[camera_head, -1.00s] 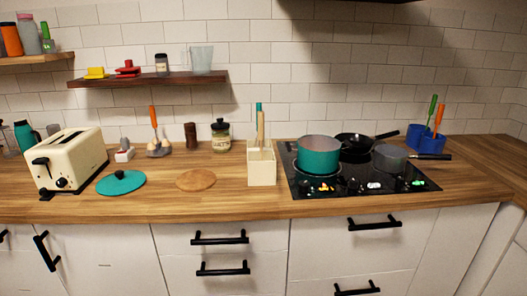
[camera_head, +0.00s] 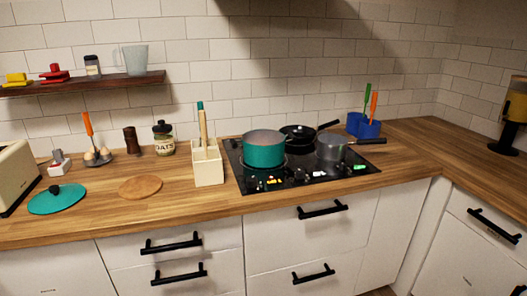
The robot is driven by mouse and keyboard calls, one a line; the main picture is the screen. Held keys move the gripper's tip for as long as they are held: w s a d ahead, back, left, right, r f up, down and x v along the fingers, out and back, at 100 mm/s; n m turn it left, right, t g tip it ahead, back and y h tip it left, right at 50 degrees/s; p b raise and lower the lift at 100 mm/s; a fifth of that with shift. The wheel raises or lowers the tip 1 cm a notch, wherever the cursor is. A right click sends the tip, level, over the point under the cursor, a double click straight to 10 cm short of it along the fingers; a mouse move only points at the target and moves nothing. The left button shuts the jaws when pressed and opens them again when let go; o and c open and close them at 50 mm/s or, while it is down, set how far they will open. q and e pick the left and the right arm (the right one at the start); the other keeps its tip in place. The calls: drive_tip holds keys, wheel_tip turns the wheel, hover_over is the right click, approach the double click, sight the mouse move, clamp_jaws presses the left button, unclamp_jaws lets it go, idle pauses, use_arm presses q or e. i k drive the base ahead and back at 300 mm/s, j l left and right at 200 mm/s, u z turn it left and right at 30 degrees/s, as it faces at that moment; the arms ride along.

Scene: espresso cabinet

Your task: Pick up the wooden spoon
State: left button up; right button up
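A cream utensil holder (camera_head: 208,173) stands on the counter just left of the cooktop. A light wooden handle (camera_head: 203,128), seemingly the wooden spoon, sticks up out of it beside a teal-tipped utensil (camera_head: 200,106). The lower ends of both are hidden inside the holder. Neither of my grippers shows in the head view.
A black cooktop (camera_head: 300,183) right of the holder bears a teal pot (camera_head: 264,150), a grey saucepan (camera_head: 331,148) and a black pan (camera_head: 298,132). A round wooden board (camera_head: 140,187), a teal lid (camera_head: 57,199) and an oats jar (camera_head: 164,139) are to the left. The counter front is clear.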

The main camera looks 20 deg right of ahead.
sight(204, 136)
drive_tip(key=i+j+u, duration=0.2)
drive_tip(key=i, duration=0.3)
drive_tip(key=i+j+u, duration=0.2)
drive_tip(key=i, duration=0.3)
drive_tip(key=l, duration=0.1)
